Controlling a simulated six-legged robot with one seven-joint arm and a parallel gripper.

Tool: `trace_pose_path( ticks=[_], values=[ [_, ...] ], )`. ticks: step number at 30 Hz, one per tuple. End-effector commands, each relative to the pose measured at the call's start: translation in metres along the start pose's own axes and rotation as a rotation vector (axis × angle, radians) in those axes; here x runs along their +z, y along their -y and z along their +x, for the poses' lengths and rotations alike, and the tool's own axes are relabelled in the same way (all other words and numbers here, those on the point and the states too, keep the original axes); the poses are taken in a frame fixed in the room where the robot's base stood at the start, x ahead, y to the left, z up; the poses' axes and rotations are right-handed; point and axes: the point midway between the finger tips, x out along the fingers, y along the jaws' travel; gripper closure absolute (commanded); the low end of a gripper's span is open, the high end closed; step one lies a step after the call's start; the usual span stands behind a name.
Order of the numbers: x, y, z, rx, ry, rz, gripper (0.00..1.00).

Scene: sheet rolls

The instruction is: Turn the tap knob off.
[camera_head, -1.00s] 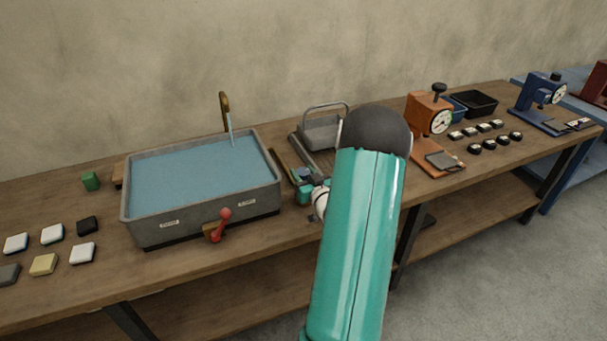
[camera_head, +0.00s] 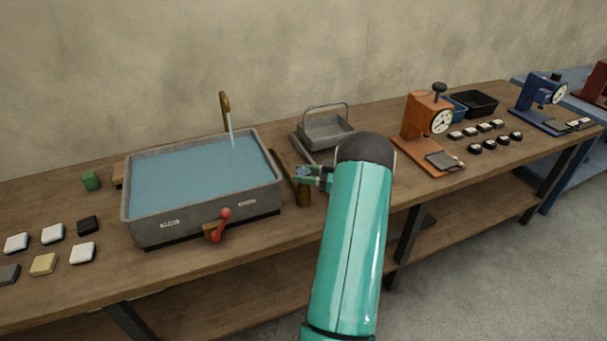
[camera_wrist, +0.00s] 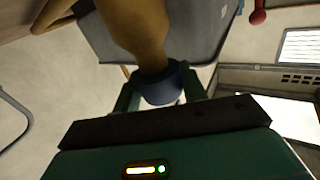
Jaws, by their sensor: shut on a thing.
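A brown curved tap spout (camera_head: 225,103) stands behind the grey basin (camera_head: 150,232), and a pale stream of water falls from it into the basin. A red lever with a ball end (camera_head: 223,220) sits on the basin's front wall. My gripper (camera_head: 306,172) is to the right of the basin, shut on the blue end (camera_wrist: 160,86) of a brown post-like piece (camera_wrist: 138,35). In the head view the brown piece (camera_head: 304,194) hangs or stands below my fingers. I cannot tell whether it touches the bench. The red ball also shows in the wrist view (camera_wrist: 257,17).
A grey handled basket (camera_head: 326,132) is behind my gripper. An orange dial device (camera_head: 422,120) stands to the right, with several black-and-white pieces beside it. The bench front below the basin is clear.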

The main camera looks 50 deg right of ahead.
Motion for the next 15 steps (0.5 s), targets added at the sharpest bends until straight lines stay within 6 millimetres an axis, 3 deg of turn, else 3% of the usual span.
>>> trace_pose_path(
  ticks=[15],
  values=[
    [-0.0001,0.0005,0.0009,-0.336,0.017,0.000,0.81]
  ],
)
